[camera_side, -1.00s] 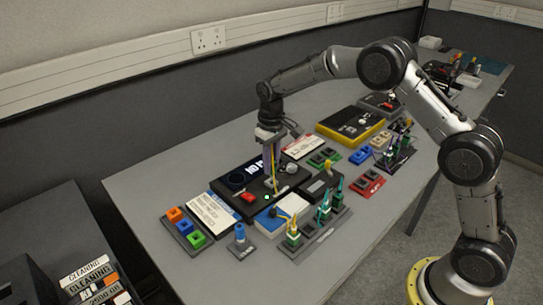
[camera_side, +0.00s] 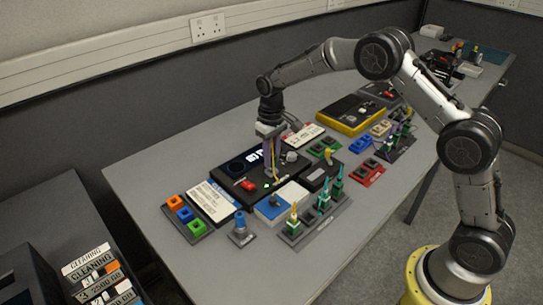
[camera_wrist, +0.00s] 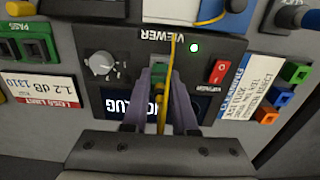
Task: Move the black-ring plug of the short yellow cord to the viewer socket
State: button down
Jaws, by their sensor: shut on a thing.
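The viewer (camera_wrist: 115,40) is a black box with a VIEWER label, a knob, a lit green lamp, a red switch and a screen whose text ends in "PLUG", partly covered by my fingers. It also shows in the side view (camera_side: 232,168). My gripper (camera_wrist: 159,82) is shut on a plug with a yellow cord (camera_wrist: 172,45), over the viewer just behind its label. A green part (camera_wrist: 159,71) shows between the fingertips. The black ring is not clear, and the socket is hidden. I cannot tell whether the plug is seated. The cord runs toward the blue-and-white box (camera_side: 268,212).
A grey block with several green plugs (camera_side: 318,218) stands in front of the viewer. A label card (camera_side: 211,200) and a holder with orange, blue and green blocks (camera_side: 184,217) lie to its left. A yellow-edged black case (camera_side: 352,114) is farther back.

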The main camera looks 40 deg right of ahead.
jog(key=shift+f, duration=0.85)
dwell(1.6)
jog(key=c, duration=0.6)
grip_release()
jog(key=shift+r, duration=2.55)
jog(key=shift+r, duration=1.95)
